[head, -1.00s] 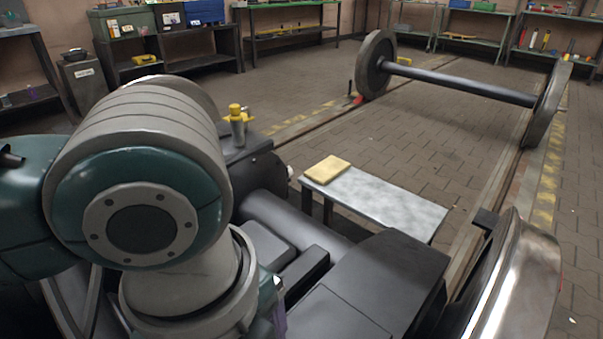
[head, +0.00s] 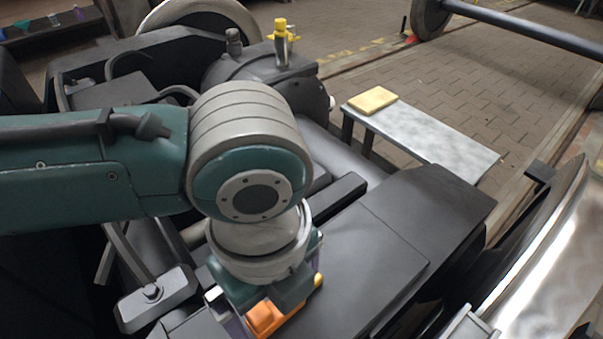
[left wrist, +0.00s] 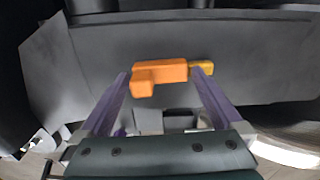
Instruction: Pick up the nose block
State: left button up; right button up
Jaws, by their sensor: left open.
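The nose block, seen as an orange stepped block (left wrist: 160,72), lies on a dark grey flat surface in the left wrist view. A small yellow piece (left wrist: 203,66) shows at its right end. My left gripper (left wrist: 163,80) is open, with one purple finger on each side of the orange block. I cannot tell whether the fingers touch it. In the head view the orange block (head: 264,317) shows below my left gripper (head: 272,308), whose wrist hides part of it. My right gripper is not in view.
The dark bogie frame (head: 395,235) surrounds the block. A shiny wheel (head: 545,260) stands at the right. A grey bench (head: 430,140) bearing a yellow pad (head: 372,100) is behind. A yellow-capped cylinder (head: 281,45) rises from the bogie. Paved floor lies beyond.

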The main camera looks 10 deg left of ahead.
pick_arm(q)
jog(key=shift+r, duration=0.1)
jog(key=c, duration=1.1)
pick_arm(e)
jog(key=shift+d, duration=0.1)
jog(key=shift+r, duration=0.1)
